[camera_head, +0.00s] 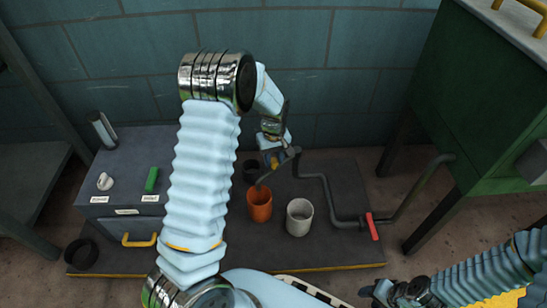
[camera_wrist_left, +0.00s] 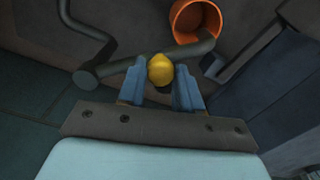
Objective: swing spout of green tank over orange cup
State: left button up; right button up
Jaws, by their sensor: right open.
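The green tank (camera_head: 490,120) stands at the right. A dark pipe runs from it, past a red lever (camera_head: 371,226), to the swinging spout (camera_head: 284,157). The spout's bent end shows near the rim of the orange cup (camera_head: 259,207); exact alignment is hard to tell. In the left wrist view the spout (camera_wrist_left: 130,63) crosses beside the orange cup (camera_wrist_left: 196,20). My right gripper (camera_head: 375,293) is open and empty at the lower right.
A white cup (camera_head: 299,218) stands right of the orange cup. A dark cup (camera_head: 251,170) is behind it. A grey cabinet (camera_head: 118,168) with a green switch (camera_head: 151,180) and yellow handle (camera_head: 139,241) is at the left. My left arm hides part of the platform (camera_head: 335,250).

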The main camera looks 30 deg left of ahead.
pick_arm(q)
jog(key=o, duration=0.4)
notch_tip(320, 180, up, 14)
jog(key=p, duration=0.3)
jog(key=shift+f, duration=0.1)
dwell(0.3)
jog(key=s+d+f+m+h+p, duration=0.1)
jog(key=s+d+f+m+p, duration=0.1)
jog(key=s+d+f, duration=0.3)
jog(key=s+d+f+m+h+p, duration=0.1)
jog(key=s+d+f+m+p, duration=0.2)
jog(key=f, duration=0.5)
jog(key=s+d+f+p, duration=0.1)
jog(key=s+d, duration=0.2)
jog(key=s, duration=0.1)
jog(key=s+d+f+m+h+p, duration=0.1)
jog(key=s+d, duration=0.3)
jog(key=s, duration=0.1)
jog(key=s+d+f+m+h+p, duration=0.1)
jog(key=s+d, duration=0.3)
jog(key=s, duration=0.1)
jog(key=shift+f+t, duration=0.15)
jog(key=shift+t, duration=0.25)
